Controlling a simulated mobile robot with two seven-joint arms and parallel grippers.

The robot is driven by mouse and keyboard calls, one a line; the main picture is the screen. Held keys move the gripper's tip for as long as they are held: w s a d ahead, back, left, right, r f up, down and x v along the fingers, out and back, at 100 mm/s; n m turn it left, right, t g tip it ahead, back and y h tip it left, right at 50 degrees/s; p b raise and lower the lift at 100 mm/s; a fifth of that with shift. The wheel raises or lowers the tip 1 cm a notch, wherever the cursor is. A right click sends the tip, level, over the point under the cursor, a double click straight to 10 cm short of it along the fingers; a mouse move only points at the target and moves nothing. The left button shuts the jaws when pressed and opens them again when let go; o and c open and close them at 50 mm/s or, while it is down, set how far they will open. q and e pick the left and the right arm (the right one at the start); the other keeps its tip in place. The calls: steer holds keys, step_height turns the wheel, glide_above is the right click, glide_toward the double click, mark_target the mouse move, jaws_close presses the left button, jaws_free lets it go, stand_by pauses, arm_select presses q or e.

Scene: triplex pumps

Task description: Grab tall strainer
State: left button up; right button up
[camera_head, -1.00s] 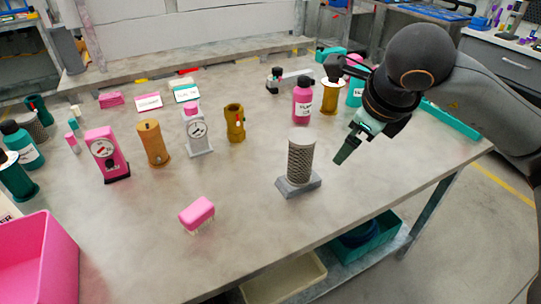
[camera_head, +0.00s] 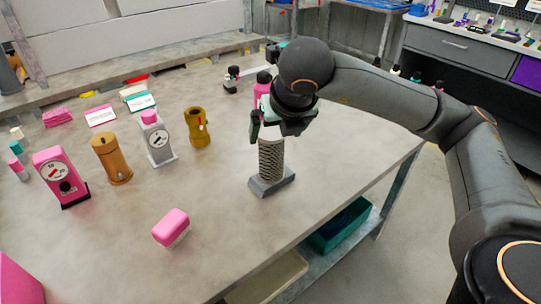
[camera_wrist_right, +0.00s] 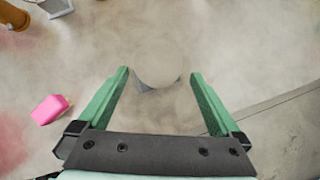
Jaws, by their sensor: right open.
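The tall strainer (camera_head: 271,163), a mesh-patterned grey cylinder on a wider grey base (camera_head: 272,184), stands upright near the table's right side. In the right wrist view, the strainer's round pale top (camera_wrist_right: 157,64) shows from above between the tips of the two green fingers, with gaps on both sides. The right gripper (camera_wrist_right: 159,76) holds nothing. My left gripper is not in view.
A brass fitting (camera_head: 197,127), a grey gauge unit (camera_head: 157,140), a copper cylinder (camera_head: 112,160) and a pink gauge unit (camera_head: 61,176) stand left. A pink bottle (camera_head: 262,88) is behind my gripper. The table right of the strainer is clear.

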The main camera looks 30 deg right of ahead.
mark_target(271, 155)
steer(key=x, duration=0.5)
steer(key=shift+w+a+f, duration=0.1)
steer(key=shift+f, duration=0.3)
steer(key=c, duration=1.3)
steer(key=shift+r, duration=0.1)
steer(key=shift+c, duration=0.2)
